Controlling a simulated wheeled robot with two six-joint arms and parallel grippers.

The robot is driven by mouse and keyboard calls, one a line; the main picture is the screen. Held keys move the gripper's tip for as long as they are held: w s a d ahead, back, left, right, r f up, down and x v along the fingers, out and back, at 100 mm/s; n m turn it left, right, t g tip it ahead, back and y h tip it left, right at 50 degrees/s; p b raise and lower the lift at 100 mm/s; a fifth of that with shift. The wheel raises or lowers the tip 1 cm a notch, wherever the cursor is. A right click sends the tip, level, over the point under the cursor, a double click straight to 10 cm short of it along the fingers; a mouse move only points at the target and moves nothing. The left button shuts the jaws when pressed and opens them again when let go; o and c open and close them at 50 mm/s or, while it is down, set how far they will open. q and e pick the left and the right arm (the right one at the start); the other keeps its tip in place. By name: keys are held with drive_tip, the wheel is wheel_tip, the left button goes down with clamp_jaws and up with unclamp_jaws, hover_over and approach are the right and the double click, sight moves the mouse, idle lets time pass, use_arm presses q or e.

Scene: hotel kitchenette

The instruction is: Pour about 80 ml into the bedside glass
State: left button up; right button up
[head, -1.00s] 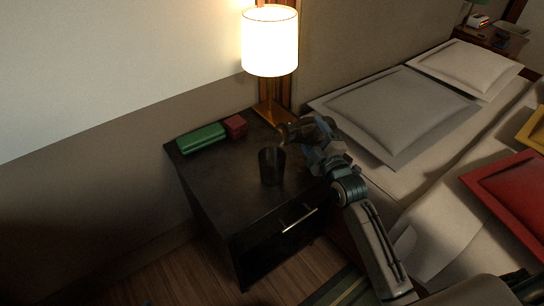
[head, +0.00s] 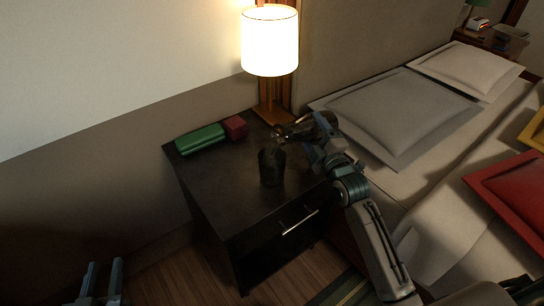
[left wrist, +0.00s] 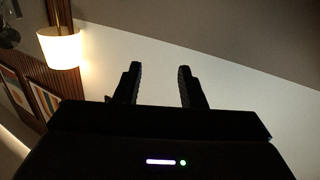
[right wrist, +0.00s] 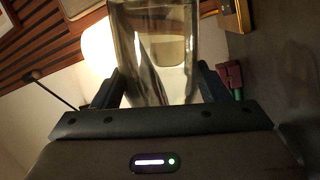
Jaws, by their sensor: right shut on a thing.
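The bedside glass (head: 271,172) is a dark-looking tumbler standing upright on the dark nightstand (head: 225,205). My right gripper (head: 318,147) is shut on a clear glass carafe (head: 303,127), tipped to the left with its mouth end above the tumbler's rim. In the right wrist view the carafe (right wrist: 160,55) fills the space between the fingers. I cannot make out a liquid stream or the level in the tumbler. My left gripper (head: 103,268) is open and empty at the lower left, away from the nightstand; its spread fingers also show in the left wrist view (left wrist: 158,80).
A lit lamp (head: 270,42) stands at the nightstand's back, close behind the carafe. A green case (head: 200,139) and a small red box (head: 235,127) lie at the back left. The bed with a grey pillow (head: 395,112) is on the right. The nightstand's front left is clear.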

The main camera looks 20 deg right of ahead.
drive_tip(key=shift+r, duration=0.1)
drive_tip(key=shift+r+b, duration=0.15)
drive_tip(key=shift+b, duration=0.15)
use_arm(q)
drive_tip(key=r+t, duration=0.1)
drive_tip(key=w+r+t, duration=0.1)
drive_tip(key=r, duration=0.1)
drive_tip(key=shift+a+r, duration=0.1)
drive_tip(key=shift+r, duration=0.15)
drive_tip(key=shift+s+r+t, duration=0.1)
drive_tip(key=shift+r+t, duration=0.3)
drive_tip(key=shift+r, duration=0.1)
use_arm(e)
drive_tip(key=shift+r+n, duration=0.1)
drive_tip(key=shift+n, duration=0.2)
